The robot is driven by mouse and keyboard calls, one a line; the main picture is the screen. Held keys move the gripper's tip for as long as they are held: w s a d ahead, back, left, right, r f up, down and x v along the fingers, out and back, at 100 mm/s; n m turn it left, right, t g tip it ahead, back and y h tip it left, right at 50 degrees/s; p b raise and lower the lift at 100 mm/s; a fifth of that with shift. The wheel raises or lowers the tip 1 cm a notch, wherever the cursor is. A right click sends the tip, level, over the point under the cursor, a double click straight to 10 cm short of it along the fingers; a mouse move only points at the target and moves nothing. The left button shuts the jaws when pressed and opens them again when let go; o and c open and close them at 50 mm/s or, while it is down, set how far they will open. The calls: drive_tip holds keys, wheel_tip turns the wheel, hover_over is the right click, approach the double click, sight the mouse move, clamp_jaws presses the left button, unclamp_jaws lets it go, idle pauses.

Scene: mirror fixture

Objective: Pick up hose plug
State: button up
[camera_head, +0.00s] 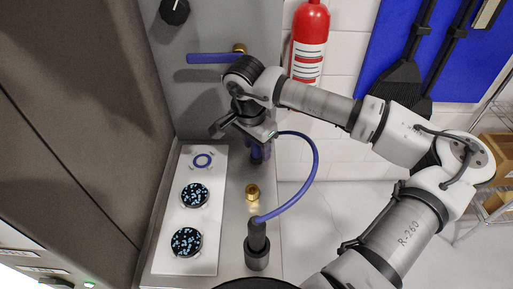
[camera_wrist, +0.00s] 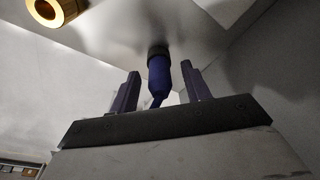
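The hose plug (camera_wrist: 160,75) is a dark blue cylinder with a black collar, seen in the wrist view with its collared end against or close to a grey metal surface. Its hose runs down between my gripper's fingers. My gripper (camera_wrist: 160,72) is open, with one finger on each side of the plug and a visible gap on both sides. In the head view my gripper (camera_head: 259,154) points down at the back of the metal bench and mostly hides the plug. The blue hose (camera_head: 316,160) curves from there to a black cylinder (camera_head: 257,246) at the front.
A brass fitting (camera_head: 253,193) stands on the bench between gripper and black cylinder. A white panel (camera_head: 205,225) with two dark speckled discs and a blue ring lies to the left. A blue-handled valve (camera_head: 215,58) and a red fire extinguisher (camera_head: 310,38) are behind.

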clamp_jaws()
drive_tip(key=shift+r, duration=0.1)
